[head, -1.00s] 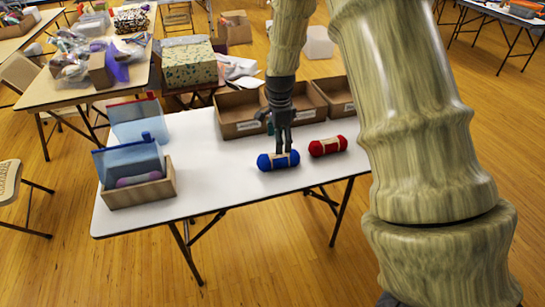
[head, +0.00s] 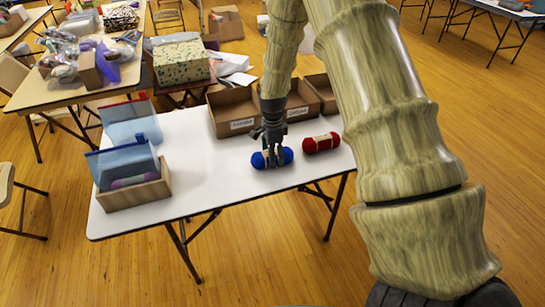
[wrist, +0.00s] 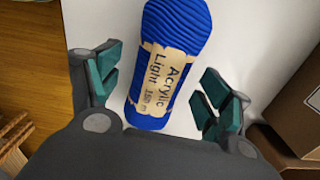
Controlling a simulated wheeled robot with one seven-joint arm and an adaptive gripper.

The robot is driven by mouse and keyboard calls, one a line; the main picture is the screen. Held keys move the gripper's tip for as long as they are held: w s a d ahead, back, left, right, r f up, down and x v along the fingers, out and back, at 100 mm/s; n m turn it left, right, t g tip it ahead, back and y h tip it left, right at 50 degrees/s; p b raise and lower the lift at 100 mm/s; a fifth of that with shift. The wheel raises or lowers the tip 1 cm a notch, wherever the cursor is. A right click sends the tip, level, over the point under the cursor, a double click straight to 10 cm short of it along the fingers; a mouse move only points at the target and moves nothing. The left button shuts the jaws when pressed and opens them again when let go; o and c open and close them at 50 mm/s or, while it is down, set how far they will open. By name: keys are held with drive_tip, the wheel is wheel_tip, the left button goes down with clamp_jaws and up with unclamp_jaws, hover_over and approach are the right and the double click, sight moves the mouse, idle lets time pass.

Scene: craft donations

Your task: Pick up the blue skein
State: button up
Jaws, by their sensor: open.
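The blue skein (head: 286,155) lies on the white table near its front edge. In the wrist view the blue skein (wrist: 178,25) has a tan paper label reading "Acrylic Light". My gripper (head: 272,160) is pointed down at the skein, its fingers over the label part in the head view. In the wrist view my gripper (wrist: 155,90) is open, with one teal-padded finger on each side of the skein. A gap shows between each pad and the yarn.
A red skein (head: 321,143) lies just right of the blue one. Open cardboard boxes (head: 233,112) stand behind, along the table's back edge. A wooden box with blue dividers (head: 134,190) stands at the left end. The white table (head: 205,165) is clear between.

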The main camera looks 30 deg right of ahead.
drive_tip(key=shift+f, duration=0.85)
drive_tip(key=c, duration=1.1)
drive_tip(key=shift+r, duration=0.1)
